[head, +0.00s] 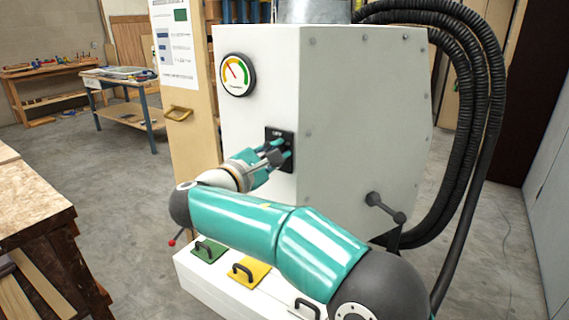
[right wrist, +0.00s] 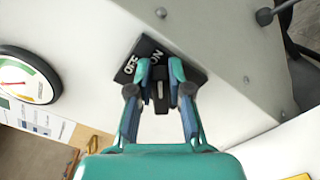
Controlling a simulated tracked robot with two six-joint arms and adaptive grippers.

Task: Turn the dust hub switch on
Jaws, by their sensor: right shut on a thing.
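The dust hub (head: 345,100) is a large pale grey metal cabinet. Its switch is a black plate (head: 286,133) on the front face. In the right wrist view the plate (right wrist: 128,72) carries the white words OFF and ON, and a dark lever (right wrist: 160,92) stands out from it. My right gripper (head: 280,153) is at the plate; in the right wrist view its fingers (right wrist: 160,80) are on either side of the lever, shut on it. The fingers partly cover the plate, and I cannot tell the lever's exact setting. My left gripper is not in view.
A round gauge (head: 238,75) sits upper left of the switch. A dark crank handle (head: 386,207) juts from the hub's lower right. Black hoses (head: 480,110) hang at right. A white box with green and yellow handled panels (head: 248,270) lies below my arm. A wooden bench (head: 30,205) stands at left.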

